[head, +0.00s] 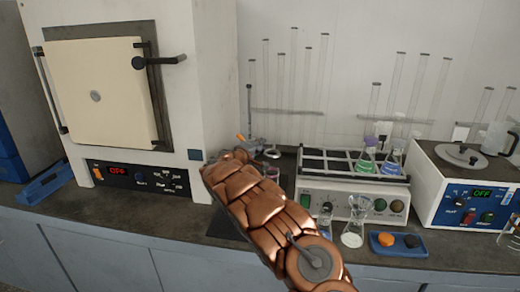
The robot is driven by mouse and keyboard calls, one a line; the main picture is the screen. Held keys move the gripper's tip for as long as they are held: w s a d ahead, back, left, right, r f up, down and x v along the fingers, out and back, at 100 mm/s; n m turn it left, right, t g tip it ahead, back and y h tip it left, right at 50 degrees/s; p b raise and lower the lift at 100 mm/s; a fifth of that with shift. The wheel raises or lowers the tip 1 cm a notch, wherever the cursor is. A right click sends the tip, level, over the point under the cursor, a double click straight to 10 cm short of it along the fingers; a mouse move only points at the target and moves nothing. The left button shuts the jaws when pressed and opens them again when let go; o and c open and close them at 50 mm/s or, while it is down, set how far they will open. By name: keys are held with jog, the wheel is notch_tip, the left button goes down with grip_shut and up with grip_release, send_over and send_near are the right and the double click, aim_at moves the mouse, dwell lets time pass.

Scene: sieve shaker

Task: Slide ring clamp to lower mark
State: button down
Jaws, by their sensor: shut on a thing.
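A thin dark upright rod (250,108) of a stand rises behind the end of my copper arm. Small grey parts of the ring clamp (258,142) show low on this rod, with an orange piece (240,137) beside them. My gripper (240,154) is at the clamp and shut on it, mostly hidden behind my own arm. The fingertips, the stand's lower part and any marks on the rod cannot be made out.
A furnace (95,95) reading OFF stands left. A shaker rack (330,185) with flasks (367,160) is close on the right. Glassware (353,233) and a blue tray (398,246) sit at the bench front. Tall glass tubes (305,75) stand behind.

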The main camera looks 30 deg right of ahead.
jog(key=shift+f+b, duration=1.7)
jog(key=shift+b, duration=0.15)
jog(key=c, duration=0.9)
grip_release()
jog(key=shift+c, duration=0.2)
jog(key=shift+a, duration=0.1)
jog(key=v, duration=1.2)
jog(key=shift+r, duration=0.1)
